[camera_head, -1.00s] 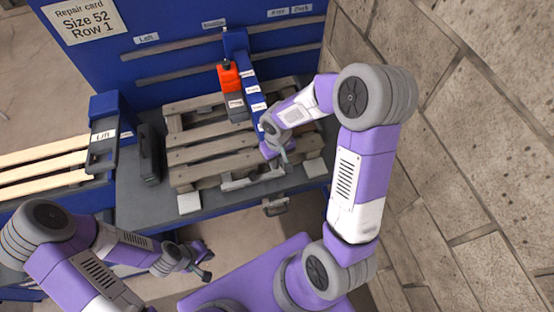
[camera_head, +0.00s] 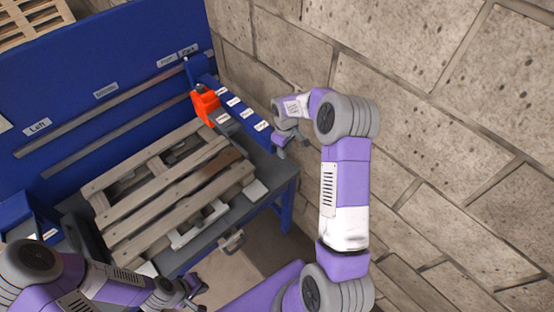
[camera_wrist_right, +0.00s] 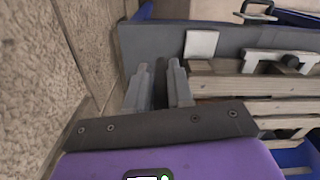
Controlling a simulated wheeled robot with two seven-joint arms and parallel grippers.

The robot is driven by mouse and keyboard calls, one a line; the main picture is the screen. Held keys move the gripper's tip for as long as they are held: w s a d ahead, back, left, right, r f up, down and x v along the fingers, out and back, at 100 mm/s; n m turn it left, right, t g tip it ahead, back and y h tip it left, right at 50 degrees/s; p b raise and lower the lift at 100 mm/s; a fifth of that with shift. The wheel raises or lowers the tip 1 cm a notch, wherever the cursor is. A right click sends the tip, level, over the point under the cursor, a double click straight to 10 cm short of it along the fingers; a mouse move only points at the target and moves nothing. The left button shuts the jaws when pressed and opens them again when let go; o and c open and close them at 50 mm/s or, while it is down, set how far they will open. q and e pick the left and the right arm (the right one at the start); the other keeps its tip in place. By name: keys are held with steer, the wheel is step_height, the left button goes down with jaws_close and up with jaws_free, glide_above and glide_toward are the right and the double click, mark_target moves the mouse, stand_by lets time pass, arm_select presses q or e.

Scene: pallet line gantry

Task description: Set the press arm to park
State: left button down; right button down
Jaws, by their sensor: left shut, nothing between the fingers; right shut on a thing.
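The press arm (camera_head: 238,108) is a blue beam with several white labels. Its rear end meets the rail (camera_head: 125,88) on the blue back panel, close below the Park label (camera_head: 188,50). A red and dark grey press head (camera_head: 206,107) sits on its left side. My right gripper (camera_head: 281,147) is at the beam's front end, shut on it; the gripped part is largely hidden. In the right wrist view, the fingers (camera_wrist_right: 159,80) have a narrow dark piece between them. My left gripper (camera_head: 192,290) is shut and empty, low in front of the bench.
A wooden pallet (camera_head: 165,195) lies on the grey bench (camera_head: 255,192), left of the beam. A stone wall (camera_head: 430,130) stands close to the right of my right arm. Left (camera_head: 38,127) and middle (camera_head: 105,90) labels are further along the panel.

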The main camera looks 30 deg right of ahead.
steer(key=shift+w+d, duration=0.15)
steer(key=shift+d, duration=0.75)
steer(key=shift+w+d, duration=0.15)
steer(key=shift+d, duration=0.7)
steer(key=shift+r, duration=0.1)
steer(key=c, duration=1.1)
jaws_free()
steer(key=shift+d, duration=0.1)
step_height(320, 180, up, 8)
steer(key=shift+f+b, duration=0.25)
steer(key=shift+b, duration=0.05)
